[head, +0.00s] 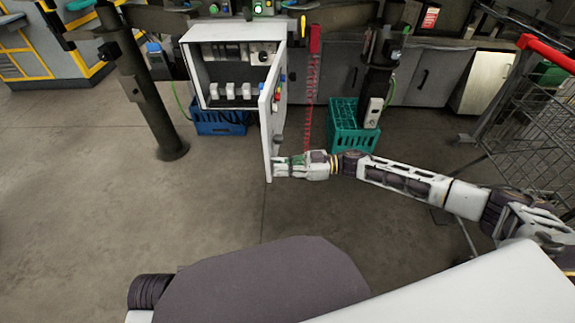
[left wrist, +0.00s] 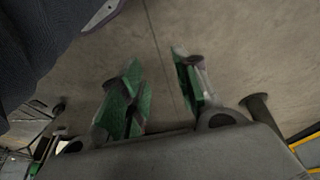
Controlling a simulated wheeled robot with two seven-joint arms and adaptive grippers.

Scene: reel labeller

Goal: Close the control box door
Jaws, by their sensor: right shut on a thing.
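The grey control box (head: 195,75) stands with its front open, showing rows of white and dark components inside. Its door (head: 267,125) is swung wide open on the right side and points toward me, with coloured buttons on its outer face. My right gripper (head: 279,167) is at the door's near lower part, on the outer face side, and is shut on the door. The exact grip is too small to see. My left gripper (left wrist: 157,62) shows only in the left wrist view, with its green-padded fingers apart and nothing between them above the floor.
A blue crate (head: 220,128) is below the box, and a teal crate (head: 342,138) stands to its right. A dark post (head: 150,100) rises at left. A wire cart with a red handle (head: 548,52) is at right. The floor in front of the door is clear.

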